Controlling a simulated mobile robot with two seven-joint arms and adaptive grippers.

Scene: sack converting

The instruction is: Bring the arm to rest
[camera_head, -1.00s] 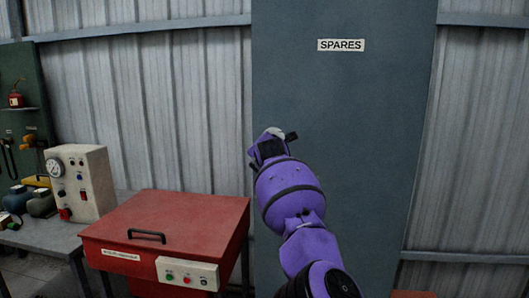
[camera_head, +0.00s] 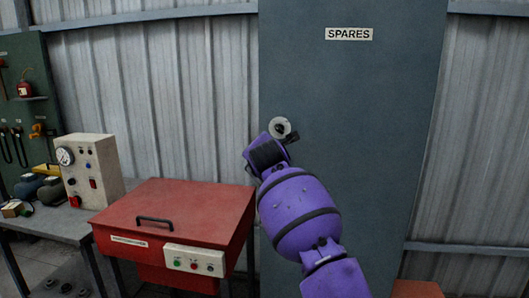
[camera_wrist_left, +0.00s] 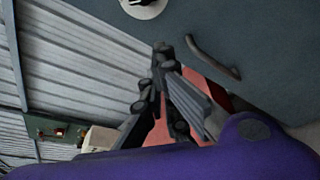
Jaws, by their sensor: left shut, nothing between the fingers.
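My left arm (camera_head: 300,212), purple with dark bands, reaches up from the bottom in the head view, in front of the grey SPARES cabinet (camera_head: 390,120). Its wrist end is below and left of a pale round disc (camera_head: 280,125) with a dark lever on the cabinet front; the fingers are hidden there. In the left wrist view my left gripper (camera_wrist_left: 164,52) is shut and empty. It points towards the cabinet front, below the disc (camera_wrist_left: 145,9) and left of a dark bar handle (camera_wrist_left: 212,55). Whether it touches the cabinet cannot be told. My right gripper is not in view.
A red lidded machine (camera_head: 185,210) with a black handle and buttons stands left of the arm. A grey bench (camera_head: 50,223) holds a gauge box (camera_head: 98,165) and small items. A green tool board (camera_head: 30,110) hangs at far left, on corrugated walls.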

